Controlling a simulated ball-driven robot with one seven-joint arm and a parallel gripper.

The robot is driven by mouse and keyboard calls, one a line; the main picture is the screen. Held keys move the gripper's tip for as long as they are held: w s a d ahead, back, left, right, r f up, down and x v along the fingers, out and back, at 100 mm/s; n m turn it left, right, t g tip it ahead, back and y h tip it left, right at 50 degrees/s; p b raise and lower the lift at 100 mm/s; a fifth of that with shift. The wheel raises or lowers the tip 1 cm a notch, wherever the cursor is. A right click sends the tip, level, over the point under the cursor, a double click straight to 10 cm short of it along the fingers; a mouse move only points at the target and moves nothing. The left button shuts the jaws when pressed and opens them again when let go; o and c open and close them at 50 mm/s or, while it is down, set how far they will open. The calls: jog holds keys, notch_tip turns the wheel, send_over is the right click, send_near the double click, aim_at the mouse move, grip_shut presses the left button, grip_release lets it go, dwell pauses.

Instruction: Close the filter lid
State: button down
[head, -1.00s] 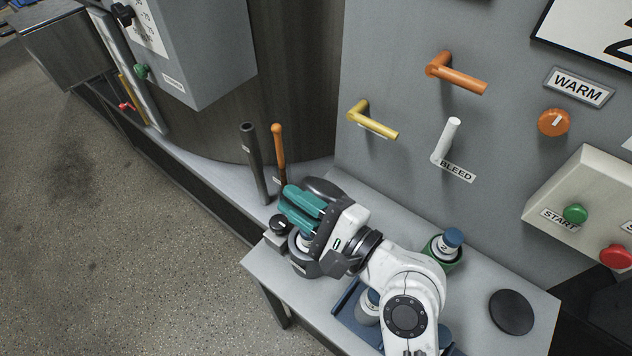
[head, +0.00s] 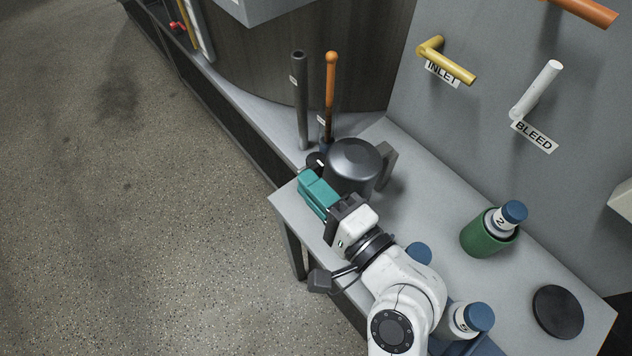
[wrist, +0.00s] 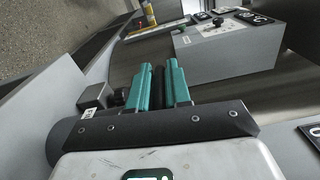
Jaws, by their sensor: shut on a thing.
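The filter is a dark grey cylinder (head: 345,183) on the grey bench. Its domed filter lid (head: 355,156) lies over the top of the body and looks level; no opening shows. My gripper (head: 309,181), with teal fingers, is at the filter's near left side, below the lid's top. The fingers, also in the wrist view (wrist: 160,68), are close together with a dark strip between them, which seems to be part of the lid. The fingers hide most of what they hold. A small black knob (head: 315,160) is just beyond the fingertips.
A grey post (head: 300,100) and an orange-handled tool (head: 330,85) stand behind the filter. A green holder (head: 487,235) with a blue-capped bottle and a black disc (head: 558,311) are on the right. The yellow inlet lever (head: 448,62) and white bleed lever (head: 537,90) are above.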

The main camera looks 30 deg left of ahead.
jog(key=shift+f, duration=0.1)
dwell(0.3)
jog(key=c, duration=1.1)
grip_release()
jog(key=shift+c, duration=0.2)
jog(key=shift+r, duration=0.3)
jog(key=s+d+r+p, duration=0.6)
jog(key=s+r+p, duration=0.6)
jog(key=shift+s+d+r, duration=0.15)
jog(key=shift+s+r, duration=0.05)
jog(key=shift+s, duration=0.05)
